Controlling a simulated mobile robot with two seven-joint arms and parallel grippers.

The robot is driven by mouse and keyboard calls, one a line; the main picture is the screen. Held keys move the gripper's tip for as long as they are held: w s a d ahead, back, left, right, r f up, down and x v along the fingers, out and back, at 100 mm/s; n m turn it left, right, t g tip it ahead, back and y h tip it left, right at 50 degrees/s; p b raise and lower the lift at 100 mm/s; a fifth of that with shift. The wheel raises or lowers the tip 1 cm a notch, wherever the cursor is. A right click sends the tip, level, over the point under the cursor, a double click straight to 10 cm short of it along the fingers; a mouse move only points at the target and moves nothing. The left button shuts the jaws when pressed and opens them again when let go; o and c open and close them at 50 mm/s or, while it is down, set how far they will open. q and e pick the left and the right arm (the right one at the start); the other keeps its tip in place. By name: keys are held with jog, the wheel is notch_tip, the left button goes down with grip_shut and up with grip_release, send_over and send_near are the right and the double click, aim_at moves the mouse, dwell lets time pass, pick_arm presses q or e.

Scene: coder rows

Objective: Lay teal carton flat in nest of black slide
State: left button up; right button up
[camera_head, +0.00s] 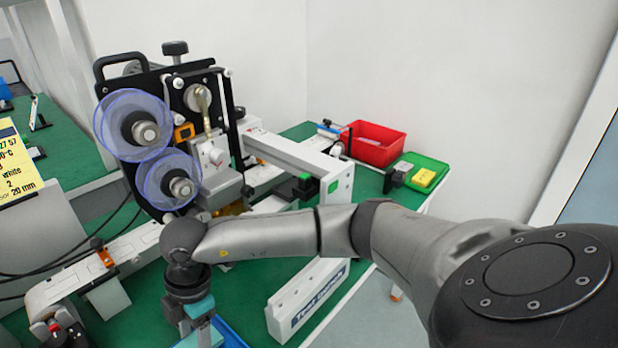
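My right arm crosses the picture from the right, and its gripper (194,322) points down at the bottom, left of centre. Teal surfaces (200,307) show at and beside its fingers. They may be the teal carton, but I cannot tell whether it is held or only behind the fingers. The fingertips are partly cut off by the lower edge. A dark device (63,328) with a red part sits at the bottom left; I cannot tell whether it is the black slide or its nest. My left gripper is not in view.
A coder machine with two clear blue reels (133,124) stands behind the gripper. A blue tray (232,336) lies just right of the gripper. A white labelled box (307,298) is farther right. A red bin (372,142) and a green tray (437,164) stand at the back right.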

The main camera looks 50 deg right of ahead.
jog(key=shift+r+p, duration=2.25)
jog(key=shift+r, duration=0.2)
